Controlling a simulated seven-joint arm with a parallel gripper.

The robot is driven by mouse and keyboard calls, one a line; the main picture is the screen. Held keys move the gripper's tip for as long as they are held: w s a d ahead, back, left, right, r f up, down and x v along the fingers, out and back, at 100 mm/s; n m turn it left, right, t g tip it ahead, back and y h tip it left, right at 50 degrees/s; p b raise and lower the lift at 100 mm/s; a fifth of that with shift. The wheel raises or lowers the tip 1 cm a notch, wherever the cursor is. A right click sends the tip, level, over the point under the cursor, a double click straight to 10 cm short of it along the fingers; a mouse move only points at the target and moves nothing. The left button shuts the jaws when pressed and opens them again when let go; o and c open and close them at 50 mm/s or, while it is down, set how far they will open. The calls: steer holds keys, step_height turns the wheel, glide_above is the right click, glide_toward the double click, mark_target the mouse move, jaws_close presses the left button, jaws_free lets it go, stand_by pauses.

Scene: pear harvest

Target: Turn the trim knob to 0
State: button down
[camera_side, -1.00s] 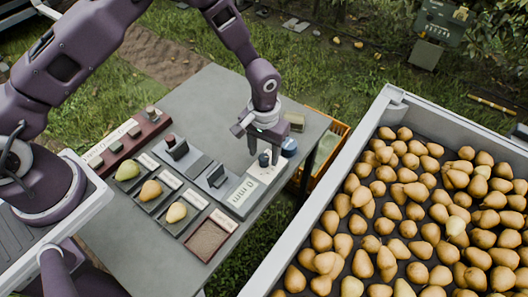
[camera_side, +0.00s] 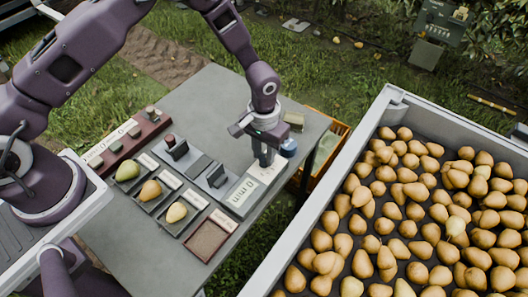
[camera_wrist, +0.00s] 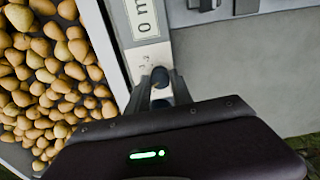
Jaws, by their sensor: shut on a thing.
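The dark trim knob (camera_wrist: 160,76) stands on a pale panel (camera_side: 242,193) at the right edge of the grey table. The panel carries a white label reading "0 mm", partly seen in the wrist view (camera_wrist: 143,17). My gripper (camera_side: 265,160) points down over the panel's far end, its fingers close together around the knob. In the wrist view the two fingers (camera_wrist: 161,84) stand on either side of the knob. The fingers hide the knob in the side view. Small marks beside the knob are too small to read.
Three pears lie in trays (camera_side: 150,192) on the table (camera_side: 150,250). A dark red box with knobs (camera_side: 125,139) sits at the left. A large bin (camera_side: 340,145) of pears is at the right.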

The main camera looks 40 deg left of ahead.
steer(key=shift+m, duration=2.5)
steer(key=c, duration=1.1)
jaws_free()
steer(key=shift+c, duration=0.2)
